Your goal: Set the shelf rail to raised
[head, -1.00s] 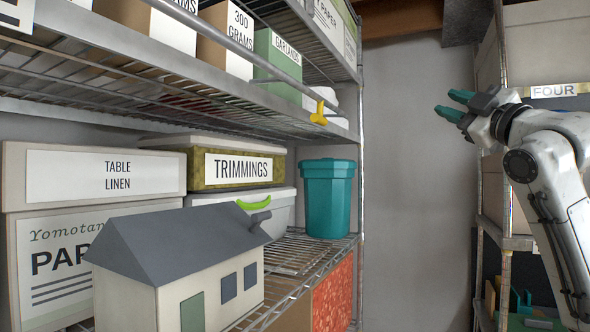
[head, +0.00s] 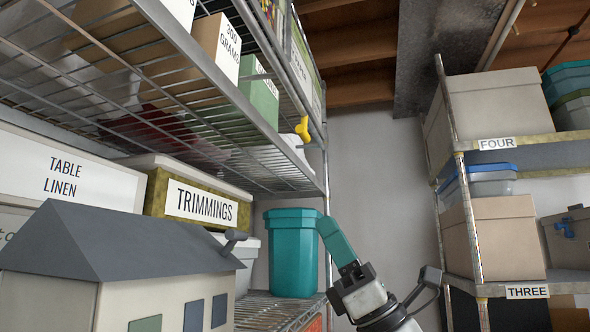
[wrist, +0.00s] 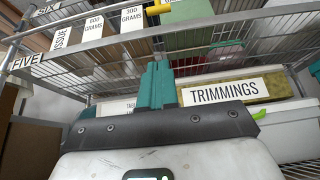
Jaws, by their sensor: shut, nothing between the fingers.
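The shelf rail (head: 282,70) is a metal bar along the front of the upper wire shelf in the head view. A yellow handle (head: 302,128) hangs at its right part; it also shows at the top of the wrist view (wrist: 165,9). The rail's exact height setting is hard to tell. My gripper (head: 329,226) has teal fingers, shut and empty. In the head view it is below the handle, to the right of the teal bin (head: 293,255). In the wrist view its fingertips (wrist: 158,66) point up below the handle, apart from it.
Above the lower shelf level are the TRIMMINGS box (head: 200,202), the TABLE LINEN box (head: 70,180) and a model house (head: 100,245). Another rack (head: 470,230) with boxes stands at the right. Open space lies between the racks.

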